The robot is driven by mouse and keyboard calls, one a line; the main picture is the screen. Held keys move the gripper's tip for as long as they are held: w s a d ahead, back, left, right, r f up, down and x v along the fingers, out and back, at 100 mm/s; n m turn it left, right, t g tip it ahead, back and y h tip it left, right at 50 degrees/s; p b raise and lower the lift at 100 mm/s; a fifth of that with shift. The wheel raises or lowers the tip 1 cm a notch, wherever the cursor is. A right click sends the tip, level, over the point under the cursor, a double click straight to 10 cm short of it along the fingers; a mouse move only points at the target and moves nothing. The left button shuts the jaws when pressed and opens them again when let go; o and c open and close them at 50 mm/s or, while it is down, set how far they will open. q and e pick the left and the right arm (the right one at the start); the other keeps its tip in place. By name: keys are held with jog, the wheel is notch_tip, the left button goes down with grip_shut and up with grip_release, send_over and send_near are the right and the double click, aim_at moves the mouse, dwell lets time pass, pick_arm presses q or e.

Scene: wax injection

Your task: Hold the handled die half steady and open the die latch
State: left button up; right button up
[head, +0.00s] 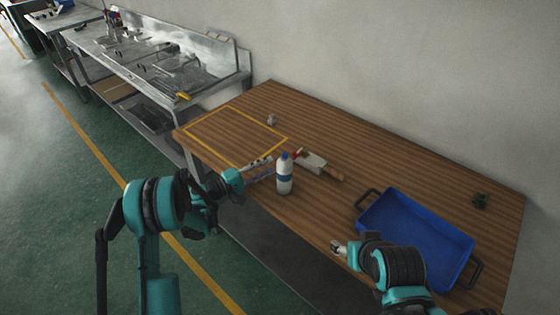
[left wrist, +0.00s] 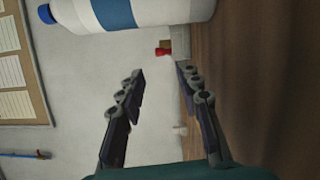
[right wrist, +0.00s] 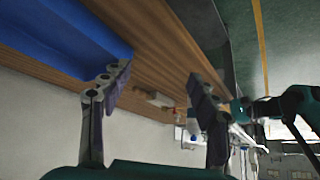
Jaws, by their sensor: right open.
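A pale, flat block with a brown wooden handle, which looks like the die (head: 312,162), lies on the wooden table behind the bottle. A small red part at its left end may be the latch; I cannot tell its state. The red part (left wrist: 162,51) also shows small beyond my fingers in the left wrist view. My left gripper (head: 268,168) is open and empty at the table's front edge, left of the bottle and apart from the block. My right gripper (head: 338,247) is open and empty by the front edge, left of the blue tray. It also shows open in the right wrist view (right wrist: 160,82).
A white bottle (head: 284,178) with a blue cap stands between my left gripper and the block. A blue tray (head: 372,212) with black handles is at the right. A yellow outlined area (head: 282,139) on the left of the table holds a small grey item near its edge.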

jog(key=w+r+m+g, duration=0.2)
jog(key=w+r+m, duration=0.4)
jog(key=w, duration=0.3)
jog(key=m+g, duration=0.5)
jog(key=m, duration=1.5)
send_over(322, 164)
notch_tip(322, 164, down, 8)
jog(key=shift+s+d+f, duration=0.1)
jog(key=shift+f, duration=4.05)
